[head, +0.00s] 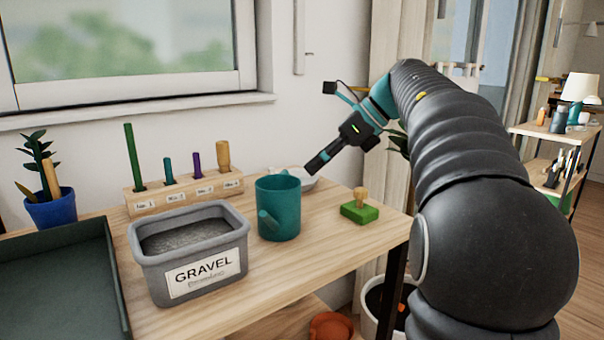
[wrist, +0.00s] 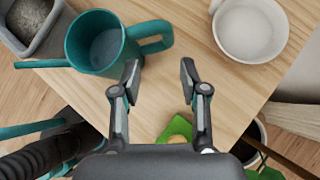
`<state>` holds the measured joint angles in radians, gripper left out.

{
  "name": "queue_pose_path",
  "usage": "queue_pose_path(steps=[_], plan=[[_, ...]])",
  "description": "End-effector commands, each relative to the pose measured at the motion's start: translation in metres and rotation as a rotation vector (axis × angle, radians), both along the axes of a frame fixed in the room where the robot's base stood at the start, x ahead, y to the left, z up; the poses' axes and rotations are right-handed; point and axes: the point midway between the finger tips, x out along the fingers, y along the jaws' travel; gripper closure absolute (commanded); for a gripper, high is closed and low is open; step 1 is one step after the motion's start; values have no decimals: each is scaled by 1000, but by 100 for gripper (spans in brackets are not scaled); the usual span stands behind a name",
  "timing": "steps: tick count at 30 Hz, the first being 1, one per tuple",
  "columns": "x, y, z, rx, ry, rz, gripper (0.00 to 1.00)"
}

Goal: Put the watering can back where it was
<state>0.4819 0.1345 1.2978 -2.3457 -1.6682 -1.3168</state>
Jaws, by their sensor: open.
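The teal watering can (head: 278,212) stands upright on the wooden table, just right of the gravel tub. Its spout points toward the head camera. In the wrist view the can (wrist: 84,62) is at the upper left, with its spout to the left and its loop handle (wrist: 152,35) to the right. My gripper (head: 318,163) is above the table, behind and to the right of the can. In the wrist view the fingers (wrist: 160,76) are apart with nothing between them, and the left finger is near the can's handle side.
A grey gravel tub (head: 190,262), a peg rack (head: 185,193), a potted plant (head: 52,208) and a dark tray (head: 60,275) stand to the left. A white bowl (wrist: 251,50) is behind the can. A green block with a wooden knob (head: 359,213) is near the right edge.

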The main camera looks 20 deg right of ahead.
Motion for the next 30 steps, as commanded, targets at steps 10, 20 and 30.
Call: queue_pose_path(steps=[10, 20, 30], plan=[[-12, -24, 27, 0, 1, -1, 56], [-13, -25, 27, 0, 1, 1, 56], [-13, -24, 28, -1, 0, 2, 56]])
